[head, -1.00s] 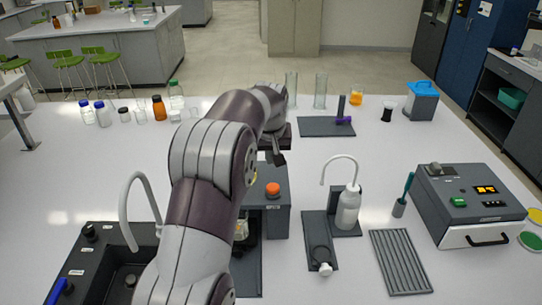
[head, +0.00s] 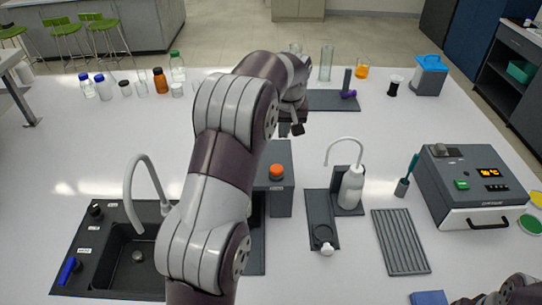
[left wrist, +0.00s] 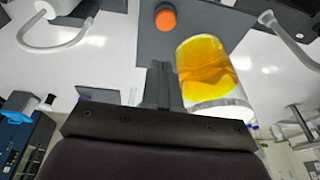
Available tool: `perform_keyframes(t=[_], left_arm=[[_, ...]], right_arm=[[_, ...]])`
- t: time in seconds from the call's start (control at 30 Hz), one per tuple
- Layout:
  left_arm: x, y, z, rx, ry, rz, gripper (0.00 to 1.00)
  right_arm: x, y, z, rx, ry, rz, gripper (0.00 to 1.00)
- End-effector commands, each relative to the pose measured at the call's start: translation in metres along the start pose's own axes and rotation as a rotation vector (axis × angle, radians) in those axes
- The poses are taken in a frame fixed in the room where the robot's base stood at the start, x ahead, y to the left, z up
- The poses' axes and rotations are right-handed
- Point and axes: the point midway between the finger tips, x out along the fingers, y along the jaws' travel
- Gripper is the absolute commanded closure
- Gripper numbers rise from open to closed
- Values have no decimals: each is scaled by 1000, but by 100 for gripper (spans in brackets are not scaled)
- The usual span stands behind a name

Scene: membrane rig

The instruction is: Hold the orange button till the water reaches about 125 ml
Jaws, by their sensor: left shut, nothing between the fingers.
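The orange button (head: 276,171) sits on top of a dark grey box (head: 282,198) at mid-table. It also shows at the top of the left wrist view (left wrist: 165,18). My left gripper (head: 292,128) is beyond the button in the head view, apart from it. Its fingers (left wrist: 160,85) are shut and empty. A clear vessel with yellow-orange liquid (left wrist: 207,68) stands beside the fingers in the left wrist view. No level marks are readable on it. In the head view my left arm hides it. Part of my right arm shows at the bottom right corner; its fingers are out of view.
A sink with a curved tap (head: 140,190) is at the left. A white wash bottle (head: 351,186), a ridged grey tray (head: 400,242) and a grey instrument (head: 475,190) stand to the right. Bottles and glassware line the back.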

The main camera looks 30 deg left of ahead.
Motion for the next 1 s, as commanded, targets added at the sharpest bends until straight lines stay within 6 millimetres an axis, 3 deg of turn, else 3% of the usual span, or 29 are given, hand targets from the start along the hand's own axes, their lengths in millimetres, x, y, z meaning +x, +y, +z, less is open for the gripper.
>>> perform_keyframes(t=[0.27,0.53,0.63,0.8,1.0], left_arm=[[9,0,1,-1,2,1,100],[64,0,3,-1,2,1,100],[81,0,1,0,1,1,100],[106,-1,1,0,-1,0,100],[132,-4,9,0,1,0,100]], right_arm=[[8,0,2,0,-1,0,57],[47,0,6,0,-2,0,57],[48,0,6,0,-1,0,57],[25,0,3,0,-1,0,57],[15,0,2,0,-1,0,57]])
